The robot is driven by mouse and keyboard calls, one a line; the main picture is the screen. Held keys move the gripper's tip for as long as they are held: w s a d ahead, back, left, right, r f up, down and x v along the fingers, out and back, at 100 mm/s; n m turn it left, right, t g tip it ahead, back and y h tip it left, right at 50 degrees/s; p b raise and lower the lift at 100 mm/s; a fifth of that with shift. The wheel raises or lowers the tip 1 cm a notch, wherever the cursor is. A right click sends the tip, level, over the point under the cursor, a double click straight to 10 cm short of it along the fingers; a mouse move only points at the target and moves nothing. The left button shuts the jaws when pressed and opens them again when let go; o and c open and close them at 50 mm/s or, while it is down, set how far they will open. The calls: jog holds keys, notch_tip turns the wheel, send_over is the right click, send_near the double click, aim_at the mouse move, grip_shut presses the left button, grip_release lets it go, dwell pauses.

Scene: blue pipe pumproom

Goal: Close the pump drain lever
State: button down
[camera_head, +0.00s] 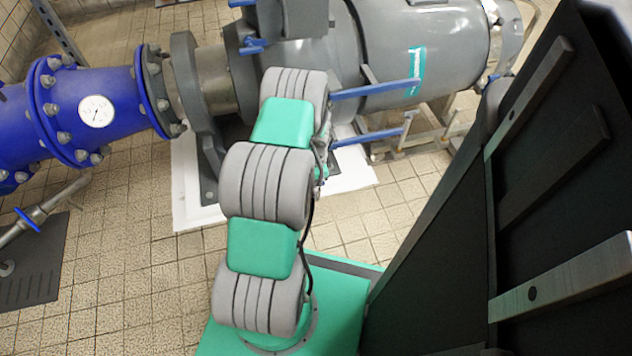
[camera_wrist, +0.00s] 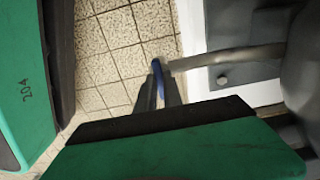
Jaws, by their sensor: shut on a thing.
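The pump drain lever (camera_wrist: 157,68) shows in the wrist view as a narrow blue handle at the end of a grey pipe (camera_wrist: 225,59) that comes in from the right. My gripper (camera_wrist: 157,88) has its two dark fingers closed around the near part of this handle, which is partly hidden between them. In the head view, the grey pump (camera_head: 440,45) stands behind my arm, and my arm hides the gripper and the held handle.
A blue flanged pipe (camera_head: 105,90) with a white gauge (camera_head: 95,111) runs in from the left. Two blue bars (camera_head: 375,90) (camera_head: 372,136) stick out beside my arm. A pale plinth (camera_head: 187,190) lies under the pump. Dark panels stand at right.

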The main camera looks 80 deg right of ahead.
jog(key=shift+s+d, duration=0.15)
jog(key=shift+s, duration=0.05)
jog(key=c, duration=1.8)
grip_release()
jog(key=o, duration=0.3)
jog(key=shift+w, duration=0.15)
notch_tip(320, 180, up, 8)
jog(key=p, duration=0.3)
